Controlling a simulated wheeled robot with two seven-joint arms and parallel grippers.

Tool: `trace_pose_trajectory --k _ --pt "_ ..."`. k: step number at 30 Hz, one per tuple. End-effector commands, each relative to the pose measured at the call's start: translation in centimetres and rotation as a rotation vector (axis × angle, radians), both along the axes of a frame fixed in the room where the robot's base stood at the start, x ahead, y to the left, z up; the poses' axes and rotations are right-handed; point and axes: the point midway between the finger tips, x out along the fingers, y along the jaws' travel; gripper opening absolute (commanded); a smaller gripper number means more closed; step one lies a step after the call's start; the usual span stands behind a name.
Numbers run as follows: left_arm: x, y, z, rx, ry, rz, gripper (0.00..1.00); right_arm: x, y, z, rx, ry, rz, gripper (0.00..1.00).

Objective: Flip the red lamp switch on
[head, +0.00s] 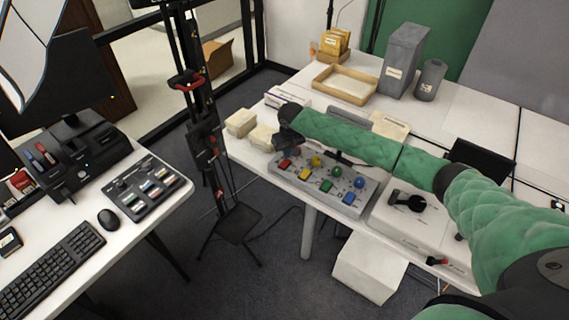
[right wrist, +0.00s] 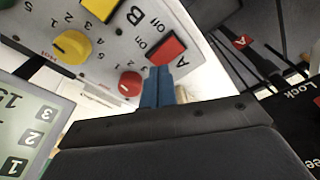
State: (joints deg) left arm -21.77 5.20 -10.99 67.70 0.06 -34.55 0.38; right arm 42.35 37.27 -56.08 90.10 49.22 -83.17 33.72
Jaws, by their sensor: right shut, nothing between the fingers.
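The red lamp switch (head: 285,164) is a square red rocker at the left end of the front row on a grey control panel (head: 313,189). In the right wrist view, the red switch (right wrist: 166,48) lies by the letter A and an "on" mark. My right gripper (right wrist: 158,70) is shut and empty, its blue fingertips right at the edge of the red switch; I cannot tell whether they touch. In the head view, my right gripper (head: 284,148) is over the panel's left end and hides the red knob (right wrist: 130,84). My left gripper is not in view.
Yellow (head: 304,174), green (head: 326,186) and blue switches (head: 349,197) share the front row, with a yellow knob (head: 315,160) and others behind. Pale boxes (head: 241,122) stand left of the panel. A black stand (head: 205,140) rises between the two desks.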

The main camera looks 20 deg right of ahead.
Motion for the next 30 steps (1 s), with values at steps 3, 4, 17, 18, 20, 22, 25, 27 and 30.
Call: trace_pose_trajectory --k 3,4,17,18,20,22,25,27,30 --pt "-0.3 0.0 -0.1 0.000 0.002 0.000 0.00 0.0 0.0 0.0 0.000 0.000 0.000 0.00" --pt "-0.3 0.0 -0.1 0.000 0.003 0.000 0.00 0.0 0.0 0.0 0.000 0.000 0.000 0.00" --pt "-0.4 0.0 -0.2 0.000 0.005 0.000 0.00 0.0 0.0 -0.5 0.000 0.000 0.000 0.00" --pt "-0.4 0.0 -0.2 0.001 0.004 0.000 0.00 0.0 0.0 -0.5 0.000 0.000 0.000 0.00" --pt "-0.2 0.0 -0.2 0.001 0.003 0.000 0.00 0.0 0.0 -0.6 0.000 0.000 0.000 0.00" --pt "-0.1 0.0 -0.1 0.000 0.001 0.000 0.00 0.0 0.0 -0.7 0.000 0.000 0.000 0.00" --pt "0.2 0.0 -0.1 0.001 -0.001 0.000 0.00 0.0 0.0 -0.8 0.000 0.000 0.000 0.00" --pt "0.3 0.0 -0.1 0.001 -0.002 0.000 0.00 0.0 0.0 -0.9 0.000 0.000 0.000 0.00" --pt "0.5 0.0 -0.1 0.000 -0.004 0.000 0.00 0.0 0.0 -1.0 0.000 0.000 0.000 0.00"
